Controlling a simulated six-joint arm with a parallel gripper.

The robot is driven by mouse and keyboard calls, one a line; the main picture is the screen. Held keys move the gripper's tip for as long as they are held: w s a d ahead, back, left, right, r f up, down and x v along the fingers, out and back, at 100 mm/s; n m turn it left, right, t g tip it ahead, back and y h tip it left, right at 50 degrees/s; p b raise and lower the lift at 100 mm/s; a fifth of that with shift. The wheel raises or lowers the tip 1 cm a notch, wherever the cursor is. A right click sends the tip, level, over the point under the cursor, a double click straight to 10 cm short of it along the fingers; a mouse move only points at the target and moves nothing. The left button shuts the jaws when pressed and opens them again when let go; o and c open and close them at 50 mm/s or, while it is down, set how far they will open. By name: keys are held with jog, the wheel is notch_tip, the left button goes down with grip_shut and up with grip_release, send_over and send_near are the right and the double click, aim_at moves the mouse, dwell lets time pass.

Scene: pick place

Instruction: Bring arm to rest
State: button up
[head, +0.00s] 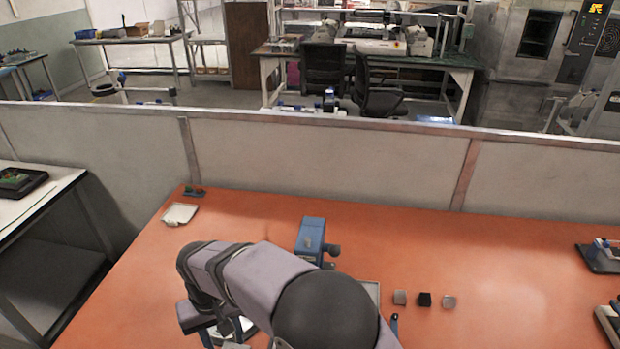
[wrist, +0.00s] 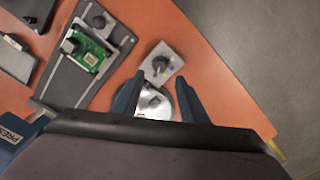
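My arm (head: 255,275) reaches across the front of the orange table (head: 460,250) in the head view. Beyond and between the fingers, a round metal part (wrist: 154,103) and a grey plate with a dark knob (wrist: 160,65) are on the table. How far the fingertips are above them I cannot tell.
A grey tray with a green circuit board (wrist: 88,50) lies left in the wrist view. A low partition (head: 320,155) runs behind the table. The table's right middle is clear.

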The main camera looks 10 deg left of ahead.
jog(key=shift+w+a+n, duration=0.2)
jog(key=shift+a+n, duration=0.15)
jog(key=shift+n, duration=0.05)
jog(key=s+d+f, duration=0.1)
jog(key=d+f, duration=0.1)
jog(key=s+d+f+n, duration=0.1)
jog(key=s+d, duration=0.1)
jog(key=s+d+f+n+h, duration=0.1)
jog(key=d+f, duration=0.1)
jog(key=shift+s+d+f+g, duration=0.2)
jog(key=shift+d+f+g, duration=0.1)
jog(key=shift+g+h, duration=0.3)
jog(key=s+d, duration=0.1)
jog(key=d, duration=0.1)
jog(key=s+d, duration=0.1)
jog(key=d, duration=0.1)
jog(key=s+d, duration=0.1)
jog(key=d, duration=0.2)
jog(key=shift+d+f, duration=0.1)
jog(key=d+r+m, duration=0.3)
jog(key=d, duration=0.6)
jog(key=w+d+r+m+y, duration=0.1)
jog(key=d+r+m, duration=0.2)
jog(key=d, duration=0.6)
jog(key=w+d+r+m+t+p, duration=0.1)
jog(key=d+r+m, duration=0.2)
jog(key=d, duration=0.5)
jog(key=shift+d+m+y, duration=0.3)
jog(key=shift+d+m, duration=0.1)
